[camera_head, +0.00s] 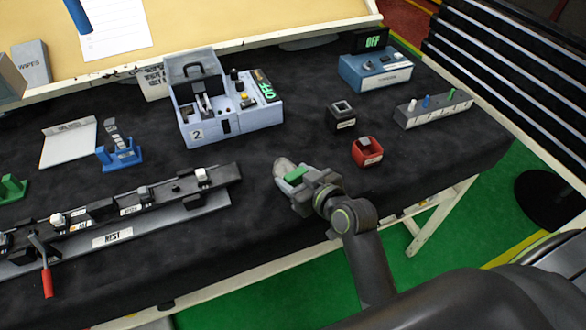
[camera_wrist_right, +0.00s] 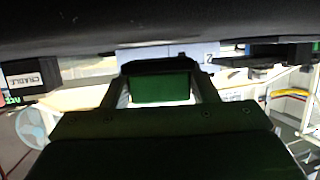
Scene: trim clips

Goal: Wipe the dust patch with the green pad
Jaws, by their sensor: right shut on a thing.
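My right gripper (camera_head: 300,182) is shut on the green pad (camera_head: 295,174) over the front right part of the dark table mat. The pad also shows between the fingers in the right wrist view (camera_wrist_right: 160,88). A pale grey patch, which looks like the dust patch (camera_head: 283,165), lies on the mat just beyond the pad. Part of it is hidden by the gripper and pad. I cannot tell whether the pad touches the mat. My left gripper is not in view.
A red holder (camera_head: 367,152) and a dark block (camera_head: 341,116) stand right of the gripper. A grey fixture marked 2 (camera_head: 215,120) stands behind it. A long rail with a red-handled lever (camera_head: 46,275) lies left. The mat between is clear.

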